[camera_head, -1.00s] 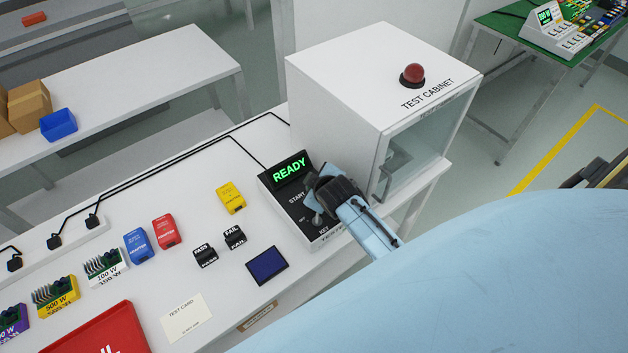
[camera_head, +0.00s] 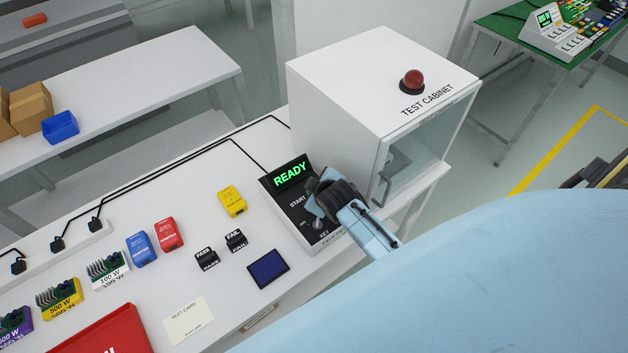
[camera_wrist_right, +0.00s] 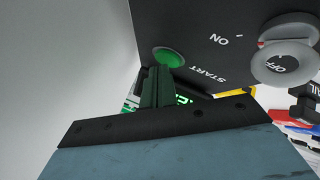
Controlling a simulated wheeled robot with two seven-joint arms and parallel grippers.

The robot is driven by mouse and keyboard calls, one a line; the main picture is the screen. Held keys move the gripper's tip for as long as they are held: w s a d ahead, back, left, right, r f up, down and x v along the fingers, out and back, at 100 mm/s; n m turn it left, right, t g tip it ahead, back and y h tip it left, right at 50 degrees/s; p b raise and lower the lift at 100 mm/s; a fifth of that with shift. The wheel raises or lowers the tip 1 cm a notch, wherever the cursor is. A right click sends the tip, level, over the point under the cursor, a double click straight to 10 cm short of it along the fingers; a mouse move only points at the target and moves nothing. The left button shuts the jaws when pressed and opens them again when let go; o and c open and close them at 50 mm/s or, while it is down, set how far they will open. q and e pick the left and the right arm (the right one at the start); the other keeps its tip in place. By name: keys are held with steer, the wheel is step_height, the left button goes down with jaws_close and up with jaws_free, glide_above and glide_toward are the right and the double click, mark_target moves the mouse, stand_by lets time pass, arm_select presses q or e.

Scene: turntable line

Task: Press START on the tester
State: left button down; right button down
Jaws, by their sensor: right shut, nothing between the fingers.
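The tester (camera_head: 300,226) is a dark-faced box with a lit green READY display (camera_head: 290,174) beside the test cabinet. My right gripper (camera_head: 317,187) is shut and empty, over the tester's panel by the START label. In the right wrist view the green START button (camera_wrist_right: 168,56) is visible, with the shut fingertips (camera_wrist_right: 157,72) right at its edge. I cannot tell whether they touch it. A grey knob (camera_wrist_right: 287,62) marked OFF sits beside the button, with ON printed near it. The gripper hides part of the panel in the head view. My left gripper is not in view.
The white test cabinet (camera_head: 345,75) with a red button (camera_head: 412,80) stands close behind and right of the gripper. A yellow block (camera_head: 232,201), PASS and FAIL blocks (camera_head: 236,240) and a dark blue pad (camera_head: 268,269) lie left of the tester.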

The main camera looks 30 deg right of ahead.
steer(key=shift+r+p, duration=2.45)
steer(key=shift+r, duration=0.2)
steer(key=shift+f, duration=0.1)
